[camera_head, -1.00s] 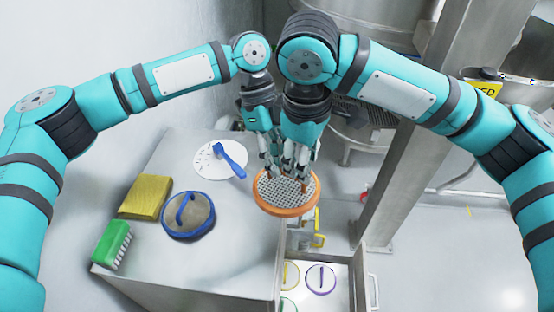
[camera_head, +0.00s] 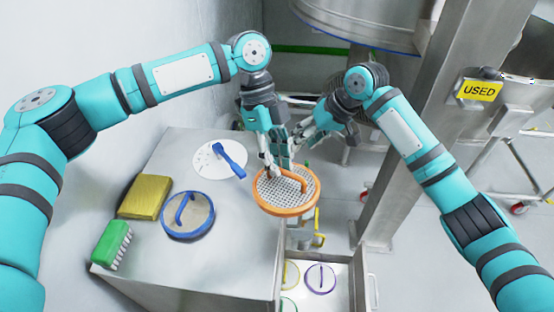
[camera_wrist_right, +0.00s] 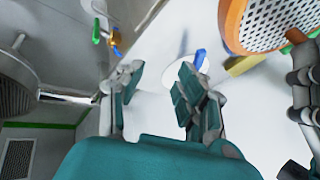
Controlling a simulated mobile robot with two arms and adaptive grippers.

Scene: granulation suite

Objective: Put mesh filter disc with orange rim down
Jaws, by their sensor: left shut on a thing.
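The mesh filter disc with orange rim (camera_head: 270,203) is at the right edge of the steel table in the head view. It has an orange bar handle on its mesh. My left gripper (camera_head: 270,172) is shut on the disc at its upper side, by the handle. Whether the disc touches the table is unclear. My right gripper (camera_head: 298,134) is just above and right of the disc, apart from it. In the right wrist view its fingers (camera_wrist_right: 158,92) are spread and empty, and the disc (camera_wrist_right: 277,22) shows at the top right.
An open drawer (camera_head: 345,300) with colored rings sits below right. A steel post (camera_head: 420,130) stands right.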

